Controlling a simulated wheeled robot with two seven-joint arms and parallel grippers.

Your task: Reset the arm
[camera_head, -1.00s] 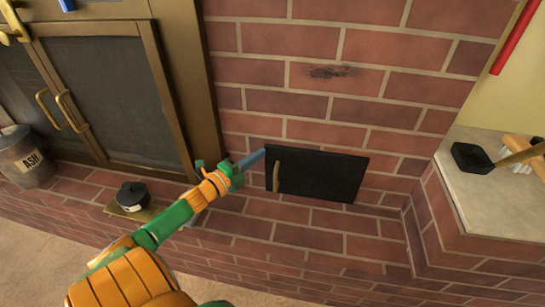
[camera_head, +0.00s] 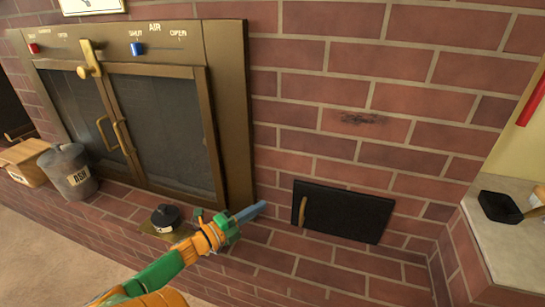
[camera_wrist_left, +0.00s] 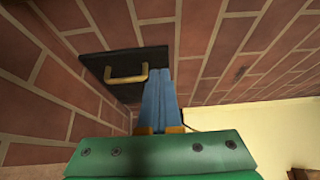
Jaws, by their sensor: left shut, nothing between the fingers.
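My left gripper (camera_head: 252,211), with blue fingers on a green and orange arm, is shut and empty in the head view. It is to the left of a small black door (camera_head: 345,213) set in the brick wall, and its tip appears apart from the door's brass handle (camera_head: 302,211). The left wrist view shows the shut blue fingers (camera_wrist_left: 160,90) side by side, with the black door (camera_wrist_left: 128,66) and its brass handle (camera_wrist_left: 126,76) beyond them. The black door looks closed. My right gripper is not seen.
A brass-framed stove with dark doors (camera_head: 165,130) stands at left. An ash bucket (camera_head: 70,170), a wooden box (camera_head: 24,161) and a black pot (camera_head: 166,217) sit on the brick ledge. A counter at right holds a black dish (camera_head: 500,207).

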